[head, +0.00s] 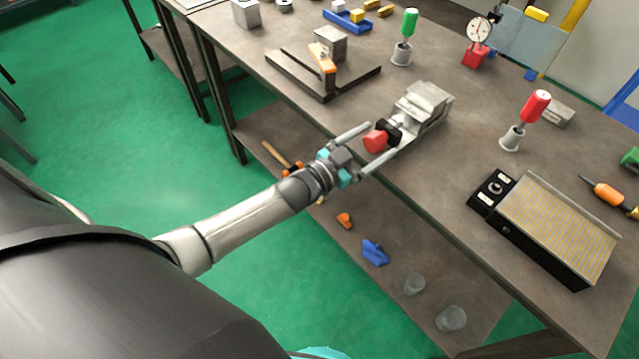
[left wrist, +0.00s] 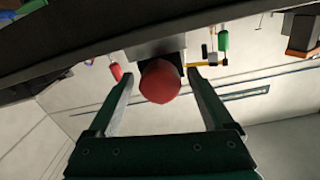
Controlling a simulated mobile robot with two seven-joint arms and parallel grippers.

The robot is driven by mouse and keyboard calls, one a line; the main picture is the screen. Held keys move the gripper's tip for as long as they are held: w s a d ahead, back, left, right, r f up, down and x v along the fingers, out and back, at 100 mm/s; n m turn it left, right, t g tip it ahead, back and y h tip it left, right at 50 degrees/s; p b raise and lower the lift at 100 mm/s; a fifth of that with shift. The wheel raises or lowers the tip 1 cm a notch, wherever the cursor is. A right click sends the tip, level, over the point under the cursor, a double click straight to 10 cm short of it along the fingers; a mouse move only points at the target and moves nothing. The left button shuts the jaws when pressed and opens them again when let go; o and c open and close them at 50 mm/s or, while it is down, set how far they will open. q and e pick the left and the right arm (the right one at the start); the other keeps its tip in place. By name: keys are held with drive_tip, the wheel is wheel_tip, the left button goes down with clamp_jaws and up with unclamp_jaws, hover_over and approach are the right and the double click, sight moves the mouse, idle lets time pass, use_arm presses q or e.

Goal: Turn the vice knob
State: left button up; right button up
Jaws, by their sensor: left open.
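The grey metal vice (head: 424,103) sits near the front edge of the workbench. Its red knob (head: 376,141), on a black collar (head: 390,130), faces my left arm. My left gripper (head: 378,150) is open, with one finger on each side of the red knob in the head view. In the left wrist view the red knob (left wrist: 160,82) shows ahead between the two open fingers (left wrist: 159,80), with gaps on both sides. I cannot tell how far the fingertips reach past it. My right gripper is not in view.
A lower shelf (head: 320,235) holds small parts.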

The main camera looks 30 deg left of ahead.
use_arm(q)
drive_tip(key=n+b, duration=0.1)
drive_tip(key=n, duration=0.3)
drive_tip(key=shift+f+n, duration=0.1)
drive_tip(key=shift+n, duration=0.2)
drive_tip(key=n+b, duration=0.2)
drive_tip(key=n, duration=0.4)
drive_tip(key=n+b, duration=0.2)
drive_tip(key=n, duration=0.2)
drive_tip(key=shift+f+n+t, duration=0.1)
drive_tip(key=shift+n+t, duration=0.2)
drive_tip(key=shift+n, duration=0.1)
drive_tip(key=n+b, duration=0.1)
drive_tip(key=n, duration=0.4)
drive_tip(key=n+b, duration=0.1)
drive_tip(key=n, duration=0.8)
drive_tip(key=shift+n+y, duration=0.3)
drive_tip(key=shift+n, duration=0.1)
drive_tip(key=n, duration=0.5)
drive_tip(key=shift+n, duration=0.4)
drive_tip(key=n, duration=0.5)
drive_tip(key=b+v, duration=0.1)
drive_tip(key=v, duration=1.4)
drive_tip(key=shift+s+r, duration=0.15)
drive_tip(key=shift+r, duration=0.1)
